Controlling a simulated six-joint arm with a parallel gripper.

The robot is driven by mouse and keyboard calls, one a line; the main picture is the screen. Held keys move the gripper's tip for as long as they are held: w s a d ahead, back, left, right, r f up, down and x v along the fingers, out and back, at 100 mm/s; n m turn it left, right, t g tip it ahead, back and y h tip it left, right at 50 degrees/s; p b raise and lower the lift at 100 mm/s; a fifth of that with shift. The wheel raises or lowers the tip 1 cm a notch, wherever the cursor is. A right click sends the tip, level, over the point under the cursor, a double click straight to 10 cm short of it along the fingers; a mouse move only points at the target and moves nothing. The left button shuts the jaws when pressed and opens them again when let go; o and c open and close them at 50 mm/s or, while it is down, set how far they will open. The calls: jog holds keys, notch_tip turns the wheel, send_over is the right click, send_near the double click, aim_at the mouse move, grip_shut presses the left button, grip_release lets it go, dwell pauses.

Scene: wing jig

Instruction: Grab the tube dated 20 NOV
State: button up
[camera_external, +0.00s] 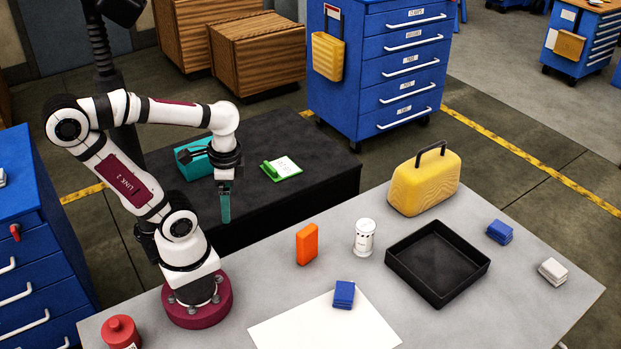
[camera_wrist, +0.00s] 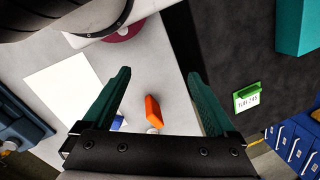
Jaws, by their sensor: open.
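No date reading 20 NOV is legible in either view, and I cannot tell which object is the tube. A white cylinder with dark markings (camera_external: 364,238) stands upright on the grey table. An orange block (camera_external: 307,244) stands left of it and also shows in the wrist view (camera_wrist: 153,112), between my fingers in the picture but well beyond them. A red round-topped container (camera_external: 120,332) stands at the table's front left. My gripper (camera_external: 224,217) hangs pointing down near the black bench's front edge. Its teal fingers are apart and empty in the wrist view (camera_wrist: 159,76).
A black tray (camera_external: 437,287), yellow case (camera_external: 424,184), blue blocks (camera_external: 344,295) (camera_external: 499,232), pale block (camera_external: 552,270) and white sheet (camera_external: 325,325) are on the grey table. A teal box (camera_external: 194,160) and green card holder (camera_external: 281,169) sit on the black bench (camera_external: 325,178).

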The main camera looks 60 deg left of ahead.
jog(key=w+d+f+n+h, duration=0.1)
jog(key=w+d+n+h, duration=0.1)
jog(key=w+n, duration=0.3)
jog(key=w+d+f+n+g+h, duration=0.1)
jog(key=w+d+f+n+h, duration=0.1)
jog(key=w+n+h, duration=0.3)
jog(key=w+d+f+n+h, duration=0.1)
jog(key=w+d+n+h, duration=0.1)
jog(key=w+n, duration=0.3)
jog(key=shift+d+f+g+h, duration=0.2)
jog(key=shift+d+g+h, duration=0.2)
jog(key=shift+h, duration=0.3)
jog(key=w+a+f+n+t+h, duration=0.1)
jog(key=w+f+n+t+h, duration=0.15)
jog(key=w+n, duration=0.25)
jog(key=n+t+h, duration=0.2)
jog(key=n+t, duration=0.2)
jog(key=n, duration=0.3)
send_near(372, 239)
jog(key=x, duration=0.9)
jog(key=shift+w+d+f, duration=0.15)
jog(key=shift+d+f, duration=0.05)
jog(key=shift+d, duration=0.15)
jog(key=shift+w+d+f, duration=0.1)
jog(key=shift+d, duration=0.1)
grip_shut()
